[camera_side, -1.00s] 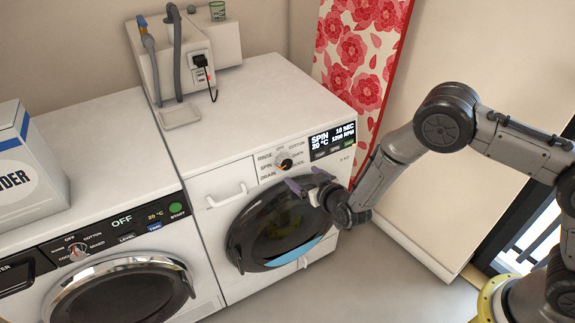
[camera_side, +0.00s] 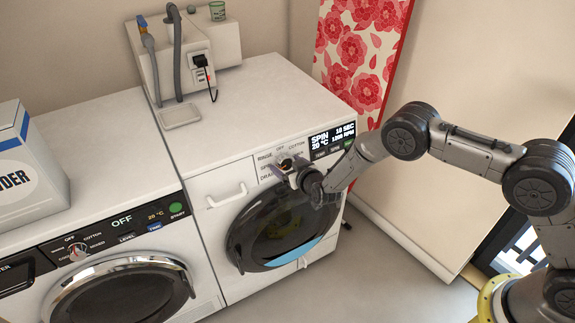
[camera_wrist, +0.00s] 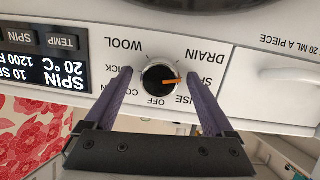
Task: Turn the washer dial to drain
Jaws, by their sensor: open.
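The right-hand washer (camera_side: 215,181) has a round black dial (camera_side: 286,162) on its front panel. In the wrist view, which is upside down, the dial (camera_wrist: 157,80) has an orange mark pointing at the SPIN label. The DRAIN label (camera_wrist: 206,54) is next to SPIN on the ring. The display (camera_side: 331,140) reads SPIN, 20 °C. My gripper (camera_side: 283,170) is open in front of the panel. In the wrist view its two purple fingers (camera_wrist: 159,74) stand on either side of the dial, with a gap each side. Contact with the panel cannot be told.
A second washer (camera_side: 110,225) stands at the left, its display reading OFF, with a powder box (camera_side: 28,160) on top. A white drawer handle (camera_side: 228,195) lies left of the dial. The round door (camera_side: 275,235) is below my gripper. The right washer's top is mostly clear.

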